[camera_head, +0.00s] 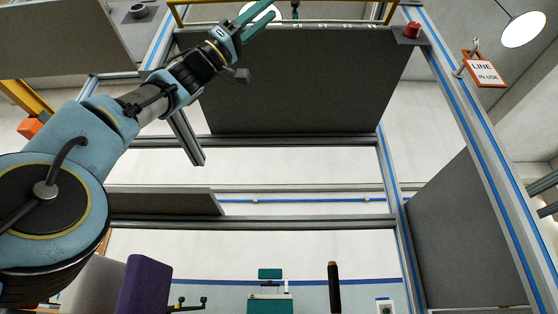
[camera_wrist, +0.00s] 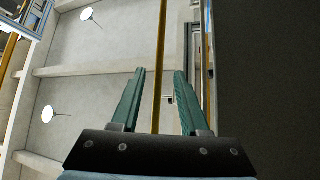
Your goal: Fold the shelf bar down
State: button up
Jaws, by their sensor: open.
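The yellow shelf bar (camera_head: 389,13) shows at the top of the head view, above the dark grey shelf panel (camera_head: 300,85), with its upper part cut off by the picture edge. In the wrist view, a yellow bar (camera_wrist: 160,50) runs lengthwise through the gap between the fingertips (camera_wrist: 160,72). I cannot tell whether it lies between the fingers or beyond them.
A red button (camera_head: 412,30) sits on the frame's top right corner, with a "LINE IN USE" sign (camera_head: 484,72) beside it. Metal posts with blue strips (camera_head: 478,130) frame the station. A dark bar-like handle (camera_head: 334,287) and a purple block (camera_head: 144,284) show low down.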

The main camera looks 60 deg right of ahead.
jog(key=b+v, duration=0.2)
jog(key=v, duration=0.3)
jog(key=shift+a, duration=0.1)
dwell(0.5)
